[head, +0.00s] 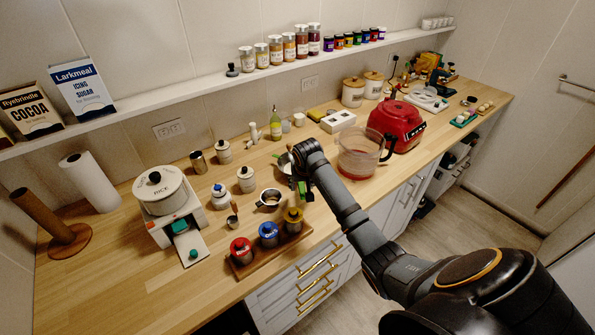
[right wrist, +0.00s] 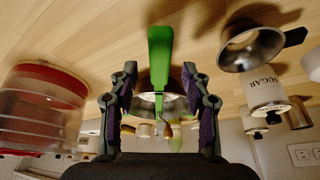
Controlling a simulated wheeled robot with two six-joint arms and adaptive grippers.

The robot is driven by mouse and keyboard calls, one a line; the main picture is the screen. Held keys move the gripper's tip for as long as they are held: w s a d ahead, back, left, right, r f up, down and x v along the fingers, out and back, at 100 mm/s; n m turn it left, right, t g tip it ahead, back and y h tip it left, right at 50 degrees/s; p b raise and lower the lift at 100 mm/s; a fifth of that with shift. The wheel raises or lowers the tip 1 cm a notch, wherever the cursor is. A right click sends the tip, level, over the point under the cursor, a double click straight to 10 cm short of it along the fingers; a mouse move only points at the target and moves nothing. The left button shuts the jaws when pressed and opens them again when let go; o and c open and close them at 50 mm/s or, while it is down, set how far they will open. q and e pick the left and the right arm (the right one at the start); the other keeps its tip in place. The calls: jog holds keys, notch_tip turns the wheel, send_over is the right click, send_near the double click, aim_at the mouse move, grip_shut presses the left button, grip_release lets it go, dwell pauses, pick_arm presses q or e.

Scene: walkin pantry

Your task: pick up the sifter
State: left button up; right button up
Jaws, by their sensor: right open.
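The sifter, as far as I can tell, is the piece with a green handle (right wrist: 160,62) and a round metal bowl (right wrist: 150,103). In the head view its pale bowl (head: 284,160) lies on the wooden counter, partly hidden behind my right arm. My right gripper (right wrist: 160,75) is open. In the right wrist view the green handle lies between its two spread fingers, with a gap on each side. In the head view the right gripper (head: 302,186) is low over the counter and mostly hidden by its own wrist. My left gripper is not in view.
A metal cup with a black handle (head: 269,198) and a sugar canister (head: 246,180) stand left of the gripper. A clear bowl with a red base (head: 357,160) stands close on the right. A wooden tray (head: 270,258) with several colored-lid jars is in front.

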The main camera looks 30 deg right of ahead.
aim_at(302, 187)
jog(key=x, duration=0.3)
jog(key=shift+f, duration=0.25)
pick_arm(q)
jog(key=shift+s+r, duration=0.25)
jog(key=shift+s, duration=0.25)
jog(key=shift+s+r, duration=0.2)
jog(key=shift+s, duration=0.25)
pick_arm(e)
grip_shut()
